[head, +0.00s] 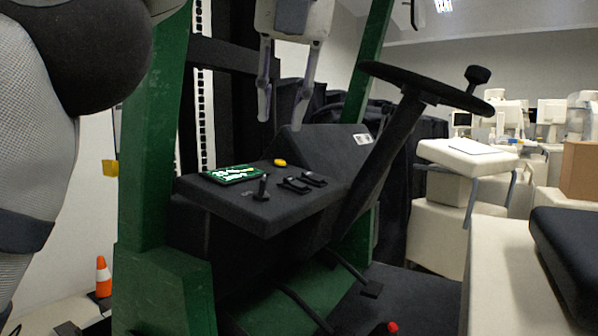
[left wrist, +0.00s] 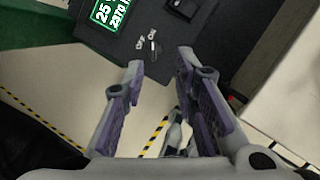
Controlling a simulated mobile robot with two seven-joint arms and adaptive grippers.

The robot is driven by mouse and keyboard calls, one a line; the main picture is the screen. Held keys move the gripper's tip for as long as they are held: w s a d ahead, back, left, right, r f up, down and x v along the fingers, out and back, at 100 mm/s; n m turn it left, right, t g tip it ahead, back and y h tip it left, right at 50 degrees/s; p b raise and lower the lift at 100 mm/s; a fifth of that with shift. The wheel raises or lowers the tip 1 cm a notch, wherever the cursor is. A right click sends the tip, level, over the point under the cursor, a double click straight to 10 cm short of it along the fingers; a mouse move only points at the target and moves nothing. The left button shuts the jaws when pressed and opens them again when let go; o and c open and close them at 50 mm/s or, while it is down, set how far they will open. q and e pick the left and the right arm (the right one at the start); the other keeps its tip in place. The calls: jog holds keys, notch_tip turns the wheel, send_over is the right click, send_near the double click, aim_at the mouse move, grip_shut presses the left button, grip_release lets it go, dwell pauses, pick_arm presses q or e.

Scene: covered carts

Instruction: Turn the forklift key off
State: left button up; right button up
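The forklift key (head: 262,188) stands up from the front part of the black dashboard (head: 220,197). In the left wrist view the small key (left wrist: 153,47) sits beside the printed "Off" and "On" labels; which one it points to is too small to tell.
A lit green display (head: 233,174), a yellow button (head: 280,162) and black levers (head: 296,186) are close to the key. The steering wheel (head: 425,88) stands to the right. A green post (head: 155,130) rises at the left. An orange cone (head: 103,277) is low left.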

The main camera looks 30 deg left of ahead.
aim_at(264, 178)
pick_arm(q)
jog(key=x, duration=0.3)
jog(key=s+x, duration=0.1)
jog(key=x, duration=0.2)
jog(key=s+x, duration=0.1)
jog(key=x, duration=0.3)
jog(key=shift+a+f, duration=0.2)
jog(key=shift+a, duration=0.05)
jog(key=shift+w+a+f, duration=0.1)
jog(key=shift+w+f, duration=0.2)
jog(key=shift+f, duration=0.1)
grip_shut()
pick_arm(e)
jog(key=shift+s+r, duration=0.1)
jog(key=shift+s, duration=0.55)
